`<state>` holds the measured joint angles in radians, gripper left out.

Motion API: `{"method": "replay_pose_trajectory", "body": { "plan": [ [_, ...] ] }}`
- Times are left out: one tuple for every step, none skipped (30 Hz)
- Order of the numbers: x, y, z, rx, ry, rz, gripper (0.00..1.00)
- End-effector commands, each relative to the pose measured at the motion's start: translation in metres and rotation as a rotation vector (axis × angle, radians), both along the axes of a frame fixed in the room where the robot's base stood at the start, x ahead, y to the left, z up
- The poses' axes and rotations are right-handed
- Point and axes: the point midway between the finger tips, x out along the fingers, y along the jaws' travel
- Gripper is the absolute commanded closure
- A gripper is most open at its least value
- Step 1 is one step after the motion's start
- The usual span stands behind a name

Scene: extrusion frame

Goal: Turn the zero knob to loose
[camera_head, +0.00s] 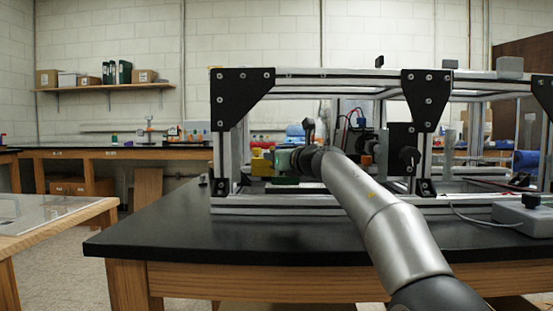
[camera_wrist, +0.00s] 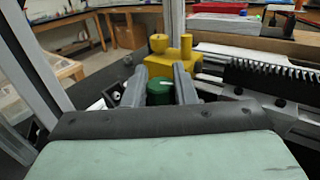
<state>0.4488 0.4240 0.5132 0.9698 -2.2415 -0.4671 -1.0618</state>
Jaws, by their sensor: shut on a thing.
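A green knob (camera_wrist: 159,91) with a white pointer line on top sits in the middle of the wrist view. The line runs slanted across its top. My gripper (camera_wrist: 160,84) has one grey finger on each side of the knob and is shut on it. A yellow block (camera_wrist: 172,62) with two round posts stands just behind the knob, and it also shows in the head view (camera_head: 262,163). In the head view my arm reaches into the extrusion frame (camera_head: 330,203) at its left end, and the knob cannot be made out clearly there.
Frame uprights with black corner brackets (camera_head: 240,95) stand left and right of my arm. In the wrist view a black toothed strip (camera_wrist: 275,80) lies to the right. A grey box with a cable (camera_head: 524,215) is at the right of the black tabletop (camera_head: 170,240).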

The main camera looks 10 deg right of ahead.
Motion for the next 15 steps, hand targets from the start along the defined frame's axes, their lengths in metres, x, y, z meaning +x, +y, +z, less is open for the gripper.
{"method": "replay_pose_trajectory", "body": {
  "plan": [
    [0.0001,-0.0006,0.0001,0.000,0.000,0.000,0.98],
    [0.0001,-0.0006,0.0001,0.000,0.000,0.000,0.98],
    [0.0001,-0.0006,0.0001,0.000,0.000,0.000,0.98],
    [0.0002,-0.0006,0.0001,0.000,0.000,0.000,0.98],
    [0.0002,-0.0007,0.0001,0.000,0.000,0.000,0.98],
    [0.0002,-0.0007,0.0001,0.000,0.000,0.000,0.98],
    [0.0003,-0.0006,0.0001,0.000,0.000,-0.001,0.98],
    [0.0002,-0.0008,0.0001,0.000,0.000,-0.001,0.98],
    [0.0003,-0.0007,0.0001,0.000,0.000,-0.001,0.98],
    [0.0003,-0.0007,0.0001,0.000,0.000,-0.001,0.70],
    [0.0002,-0.0008,0.0002,0.000,0.000,-0.001,0.62],
    [0.0003,-0.0007,0.0001,0.000,0.000,-0.001,0.55],
    [0.0003,-0.0007,0.0001,0.000,0.000,-0.001,0.55],
    [0.0003,-0.0007,0.0001,0.000,0.000,-0.001,0.55],
    [0.0003,-0.0006,0.0001,0.000,0.000,-0.001,0.55]
  ]
}}
